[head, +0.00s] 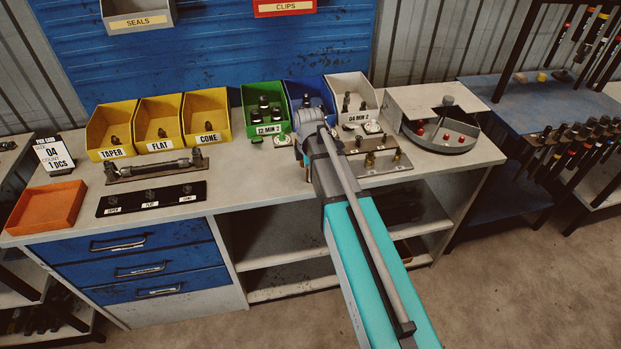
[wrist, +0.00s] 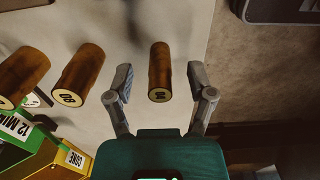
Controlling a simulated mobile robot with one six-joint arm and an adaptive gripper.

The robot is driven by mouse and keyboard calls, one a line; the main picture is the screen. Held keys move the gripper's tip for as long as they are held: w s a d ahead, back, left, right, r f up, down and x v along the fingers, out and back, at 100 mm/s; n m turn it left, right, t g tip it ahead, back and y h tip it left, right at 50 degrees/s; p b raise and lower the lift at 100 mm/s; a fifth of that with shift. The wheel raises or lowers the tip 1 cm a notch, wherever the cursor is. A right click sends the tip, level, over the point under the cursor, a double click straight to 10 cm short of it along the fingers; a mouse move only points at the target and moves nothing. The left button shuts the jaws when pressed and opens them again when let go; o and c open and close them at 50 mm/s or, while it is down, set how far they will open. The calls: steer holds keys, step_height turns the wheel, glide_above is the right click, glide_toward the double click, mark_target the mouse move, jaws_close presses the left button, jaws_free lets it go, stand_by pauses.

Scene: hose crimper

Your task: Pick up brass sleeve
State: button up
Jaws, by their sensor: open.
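Three brown, brass-coloured cylindrical sleeves show in the wrist view. One sleeve (wrist: 160,70) is between the fingers of my gripper (wrist: 160,66), with a gap on both sides. Its pale end has a dark mark, perhaps 04. My gripper is open. A second sleeve (wrist: 78,75), its end marked 08, is to the left, outside the fingers. A third sleeve (wrist: 24,75) is farther left at the picture edge. In the head view my arm covers the gripper and the spot below it. Small brass pieces (head: 369,160) stand on a plate right of the arm.
A sign (head: 55,152) reads 04, count 1 pcs. An orange tray (head: 46,207) lies at the bench's left. Yellow bins (head: 110,131), a green bin (head: 264,109) and a white bin (head: 351,98) line the back. A round grey tray (head: 440,130) is at the right.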

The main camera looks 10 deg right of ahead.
steer(key=shift+f+b, duration=0.3)
steer(key=shift+f, duration=0.2)
stand_by(0.3)
jaws_close()
